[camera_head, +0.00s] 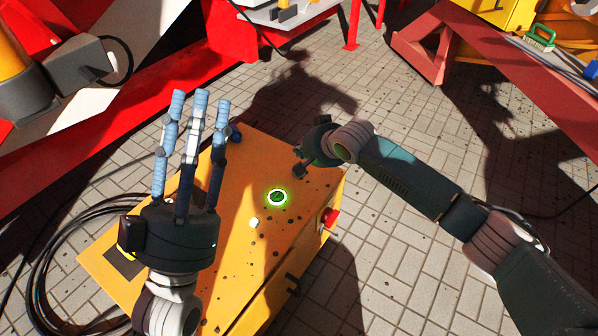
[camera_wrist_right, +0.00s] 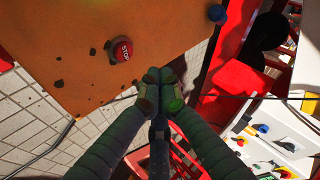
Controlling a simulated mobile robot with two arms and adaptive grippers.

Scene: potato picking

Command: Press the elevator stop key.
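A red round key marked STOP (camera_wrist_right: 121,49) sits on the orange panel (camera_wrist_right: 70,25) in the right wrist view. My right gripper (camera_wrist_right: 162,76) is shut and empty, its fingertips together below and right of the key, apart from it in the picture. In the head view my right gripper (camera_head: 301,170) is over the far end of the orange control box (camera_head: 235,255); I cannot make out the STOP key there. A green-lit round button (camera_head: 277,197) and a white button (camera_head: 254,222) are on the box top. My left gripper (camera_head: 200,102) is open and empty, fingers pointing up.
A red knob (camera_head: 331,217) sticks out from the box's right side. A blue knob (camera_head: 235,132) is at the far edge. Black cables (camera_head: 45,260) coil on the paving at left. Red machine frames (camera_head: 440,40) stand behind; the paving at right is clear.

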